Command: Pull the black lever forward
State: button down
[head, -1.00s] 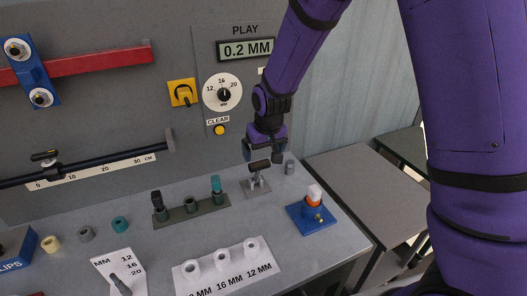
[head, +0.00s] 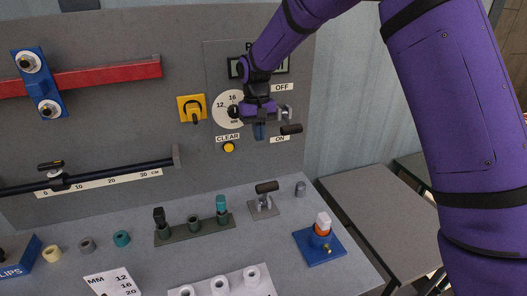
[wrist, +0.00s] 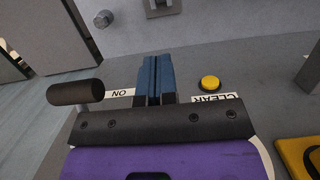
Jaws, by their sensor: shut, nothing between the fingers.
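A black-handled lever (head: 291,129) sticks out of the grey panel between the OFF and ON labels. Its dark cylindrical grip also shows at the left of the wrist view (wrist: 75,93). My gripper (head: 259,132) is just left of this grip in the head view, in front of the panel, fingers pointing down. In the wrist view its blue fingers (wrist: 155,78) are together with nothing between them, apart from the grip. A second lever with a black grip (head: 266,187) stands on a grey plate on the bench below my gripper.
The yellow CLEAR button (head: 228,147) and the white dial (head: 227,110) are left of my gripper. My arm partly covers the display. A grey cylinder (head: 300,189) and a blue base (head: 319,247) with an orange-and-white piece stand on the bench.

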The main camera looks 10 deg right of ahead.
jog(key=s+f, duration=0.1)
jog(key=f, duration=0.2)
jog(key=s+f, duration=0.1)
jog(key=f, duration=0.3)
jog(key=s+f, duration=0.2)
jog(key=f, duration=0.1)
jog(key=shift+d+f, duration=0.4)
jog(key=shift+s+f, duration=0.25)
jog(key=shift+s, duration=0.1)
jog(key=shift+d, duration=0.1)
